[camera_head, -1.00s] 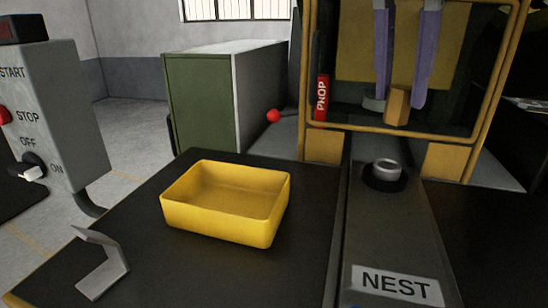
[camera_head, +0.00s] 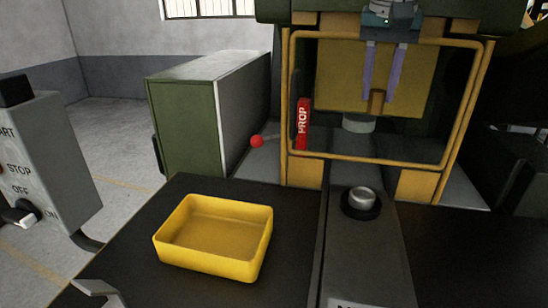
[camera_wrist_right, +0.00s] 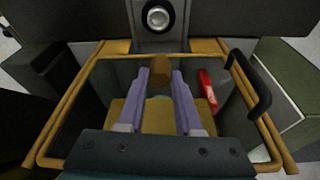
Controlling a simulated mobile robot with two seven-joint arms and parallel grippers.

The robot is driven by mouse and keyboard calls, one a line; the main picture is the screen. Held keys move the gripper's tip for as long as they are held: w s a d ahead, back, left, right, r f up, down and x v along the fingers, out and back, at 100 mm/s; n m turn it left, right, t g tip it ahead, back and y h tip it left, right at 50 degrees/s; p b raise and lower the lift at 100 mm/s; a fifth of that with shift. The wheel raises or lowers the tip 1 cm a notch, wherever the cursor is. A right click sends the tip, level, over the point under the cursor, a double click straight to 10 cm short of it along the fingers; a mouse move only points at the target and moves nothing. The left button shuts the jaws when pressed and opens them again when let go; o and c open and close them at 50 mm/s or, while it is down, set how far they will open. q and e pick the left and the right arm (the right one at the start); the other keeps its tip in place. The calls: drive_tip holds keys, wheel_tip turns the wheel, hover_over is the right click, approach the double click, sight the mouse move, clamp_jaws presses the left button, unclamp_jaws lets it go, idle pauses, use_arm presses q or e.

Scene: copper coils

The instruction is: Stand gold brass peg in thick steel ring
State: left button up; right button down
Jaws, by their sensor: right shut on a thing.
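The gold brass peg (camera_head: 377,101) is upright between the purple fingertips of my right gripper (camera_head: 382,85), which is shut on it. The peg also shows in the right wrist view (camera_wrist_right: 159,78), between the fingers (camera_wrist_right: 160,84). The thick steel ring (camera_head: 361,195) sits in a round black seat on the grey NEST slide. In the right wrist view the ring (camera_wrist_right: 158,18) shows at the top, apart from the peg. In the head view the peg appears above and slightly right of the ring. My left gripper is not in view.
The yellow press guard frame (camera_head: 291,110) surrounds the opening in which the fingers appear. A grey disc (camera_head: 358,124) shows inside it. A red PROP block (camera_head: 303,122) stands at its left. An empty yellow tray (camera_head: 215,268) sits on the dark table, left of the slide.

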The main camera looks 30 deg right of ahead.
drive_tip(key=shift+s+a+f+b+x, duration=0.2)
drive_tip(key=shift+s+a+b+x, duration=0.35)
drive_tip(key=shift+b+x, duration=2.65)
drive_tip(key=shift+s+a+f+b+x, duration=0.3)
drive_tip(key=shift+s+b+x, duration=0.4)
drive_tip(key=shift+b+x, duration=2.5)
drive_tip(key=shift+s+a+f+b+x, duration=0.15)
drive_tip(key=shift+s+a+b+x, duration=0.45)
drive_tip(key=shift+b+x, duration=2.6)
drive_tip(key=c, duration=0.6)
unclamp_jaws()
drive_tip(key=shift+d+f+p, duration=0.15)
drive_tip(key=shift+f+p, duration=0.25)
drive_tip(key=shift+p, duration=0.05)
drive_tip(key=shift+r, duration=0.15)
drive_tip(key=v, duration=1.2)
drive_tip(key=shift+d+r+p, duration=0.1)
drive_tip(key=shift+r+p, duration=0.15)
drive_tip(key=shift+p, duration=0.1)
